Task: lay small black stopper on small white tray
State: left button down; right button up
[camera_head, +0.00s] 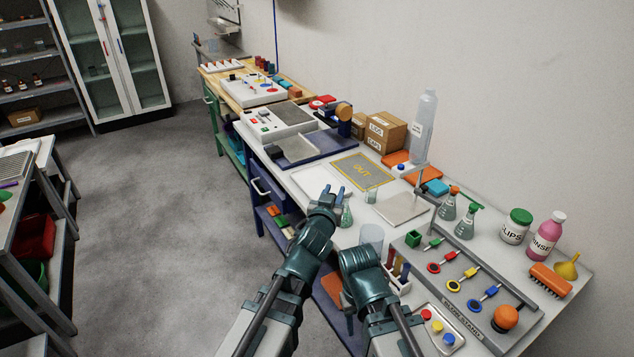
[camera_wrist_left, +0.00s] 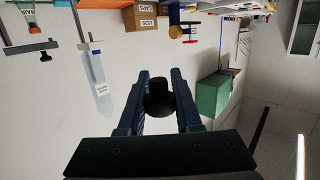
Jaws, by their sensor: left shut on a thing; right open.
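My left gripper (camera_head: 336,190) is shut on the small black stopper (camera_wrist_left: 160,98), which shows between its two fingers (camera_wrist_left: 160,88) in the left wrist view. In the head view the stopper is too small to make out. The gripper is above the bench, at the near side of a flat white tray (camera_head: 312,181) that looks empty. My arm partly covers that tray's near end. My right gripper (camera_head: 360,272) is lower in the head view, near the bench's front edge; its fingertips are hidden by its own arm.
A conical flask (camera_head: 346,216) with green liquid stands close by my left gripper. A clear beaker (camera_head: 371,236) and a tube rack (camera_head: 397,272) are near my right arm. A pale plate (camera_head: 402,209) and a tall wash bottle (camera_head: 422,125) stand to the right.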

aim_at(305, 177)
jog(key=i+j, duration=0.15)
jog(key=j, duration=0.2)
jog(key=i+j, duration=0.2)
jog(key=j, duration=0.15)
jog(key=i+j, duration=0.15)
jog(key=j, duration=0.2)
jog(key=i+j, duration=0.15)
jog(key=j, duration=0.2)
jog(key=i+j+z, duration=0.1)
jog(key=j, duration=0.25)
jog(key=i+j, duration=0.4)
jog(key=j, duration=0.3)
jog(key=z, duration=1.1)
